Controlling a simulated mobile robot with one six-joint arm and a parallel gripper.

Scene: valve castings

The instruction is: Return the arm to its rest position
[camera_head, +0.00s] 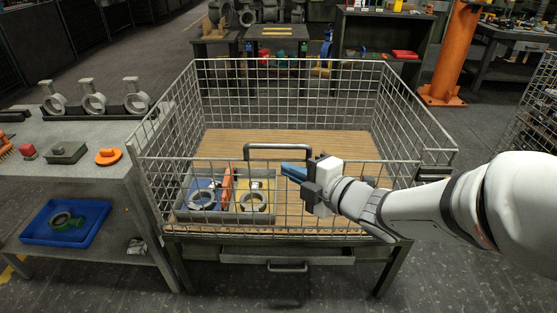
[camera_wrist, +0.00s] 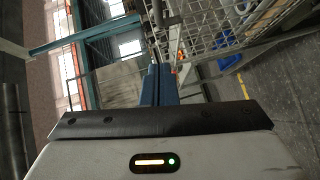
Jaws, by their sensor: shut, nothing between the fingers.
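My gripper (camera_head: 290,172) is at the end of my white arm, which reaches in from the right in the head view. Its blue fingers point left, at the front side of the wire basket (camera_head: 420,115). In the wrist view the two blue fingers of my gripper (camera_wrist: 158,82) are together with nothing between them.
Inside the basket a divided grey tray (camera_head: 262,186) holds ring-shaped castings and an orange item. A grey bench (camera_head: 100,190) at left bears several valve castings and a blue tray (camera_head: 65,222) below. An orange post (camera_head: 455,50) stands behind at right. Floor at lower right is open.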

